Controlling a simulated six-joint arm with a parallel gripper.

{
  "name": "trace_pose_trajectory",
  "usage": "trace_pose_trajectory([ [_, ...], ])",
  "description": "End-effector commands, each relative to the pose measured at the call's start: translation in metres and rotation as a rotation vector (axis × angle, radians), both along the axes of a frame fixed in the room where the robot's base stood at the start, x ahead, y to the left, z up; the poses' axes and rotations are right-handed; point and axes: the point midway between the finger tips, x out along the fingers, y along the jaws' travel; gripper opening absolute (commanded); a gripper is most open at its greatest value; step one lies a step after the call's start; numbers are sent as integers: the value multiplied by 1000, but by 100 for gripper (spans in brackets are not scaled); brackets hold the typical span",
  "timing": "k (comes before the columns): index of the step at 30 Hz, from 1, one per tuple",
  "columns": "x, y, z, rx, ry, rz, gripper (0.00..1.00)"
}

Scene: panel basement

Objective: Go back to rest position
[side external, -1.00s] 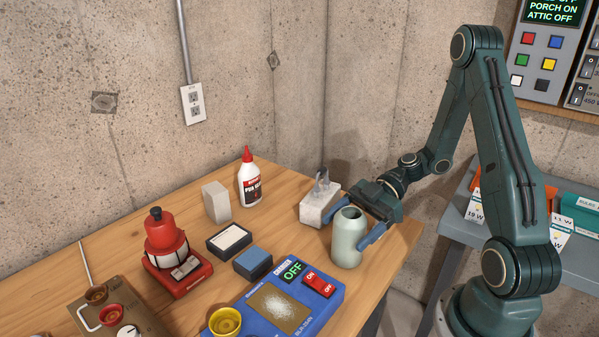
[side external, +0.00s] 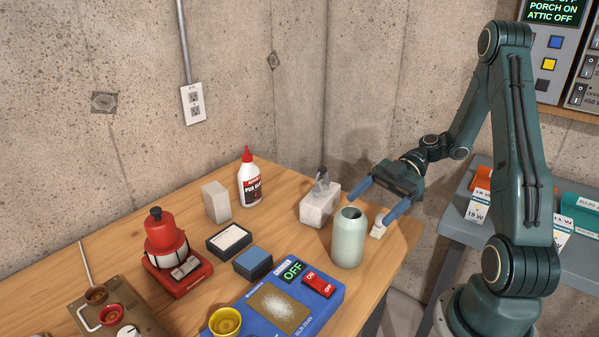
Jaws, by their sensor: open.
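My gripper (side external: 370,203) is open and empty. Its two blue fingers point left and down, just above and behind the pale green canister (side external: 348,240). The canister stands upright near the right end of the wooden workbench (side external: 300,185), and its dark opening faces up. The gripper appears apart from it. My arm reaches in from the right.
A white block with a metal clip (side external: 318,205) stands left of the gripper, and a small white piece (side external: 378,228) lies right of the canister. A grey shelf (side external: 455,225) stands right.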

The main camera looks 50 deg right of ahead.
Motion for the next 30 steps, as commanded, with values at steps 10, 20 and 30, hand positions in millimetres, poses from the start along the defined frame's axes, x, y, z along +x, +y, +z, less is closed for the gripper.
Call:
trace_pose_trajectory([
  [10,0,0,0,0,0,0,84],
  [20,3,10,5,-68,90,0,84],
  [30,7,32,22,-267,324,-73,84],
])
